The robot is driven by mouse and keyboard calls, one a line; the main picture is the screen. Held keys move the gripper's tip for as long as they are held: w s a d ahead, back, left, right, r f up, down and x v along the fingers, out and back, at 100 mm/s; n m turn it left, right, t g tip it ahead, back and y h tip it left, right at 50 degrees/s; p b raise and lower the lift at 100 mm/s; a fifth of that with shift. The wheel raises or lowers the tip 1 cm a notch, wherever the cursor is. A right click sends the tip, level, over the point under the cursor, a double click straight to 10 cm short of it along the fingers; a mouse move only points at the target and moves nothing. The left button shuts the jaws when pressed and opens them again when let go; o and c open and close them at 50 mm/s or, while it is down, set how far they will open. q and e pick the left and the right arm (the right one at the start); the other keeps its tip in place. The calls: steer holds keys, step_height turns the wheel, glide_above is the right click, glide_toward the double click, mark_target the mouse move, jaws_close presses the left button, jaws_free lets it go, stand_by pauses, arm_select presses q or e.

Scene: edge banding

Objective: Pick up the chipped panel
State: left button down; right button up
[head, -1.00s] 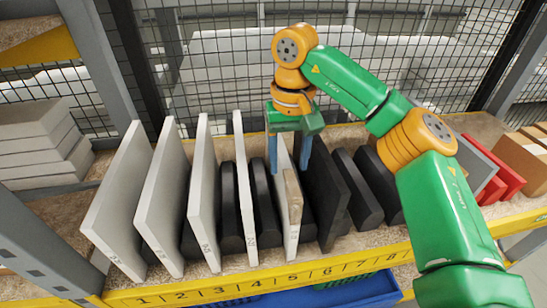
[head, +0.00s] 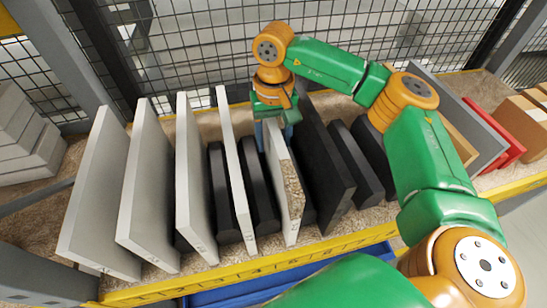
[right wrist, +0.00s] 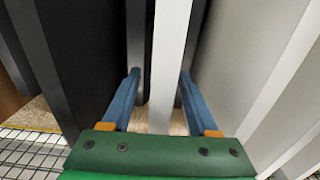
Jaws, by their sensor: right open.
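The chipped panel (head: 283,182) stands upright on edge in the rack, white with a rough brown broken patch along its front edge. My right gripper (head: 274,132) is at its back upper part, coming from above. In the right wrist view, the panel (right wrist: 170,60) runs between the two blue fingers of the gripper (right wrist: 161,78), one on each side. The fingers are open, with gaps showing between them and the panel. The fingertips are partly hidden behind the panel in the head view. My left gripper is not in view.
White panels (head: 145,185) stand to the left, with dark rounded dividers (head: 222,195) between. A tall black panel (head: 325,150) stands close on the right. Behind is a wire mesh (head: 200,50). Grey and red boards (head: 505,140) lean farther right.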

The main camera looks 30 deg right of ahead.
steer(key=shift+r, duration=0.1)
jaws_close()
stand_by(1.2)
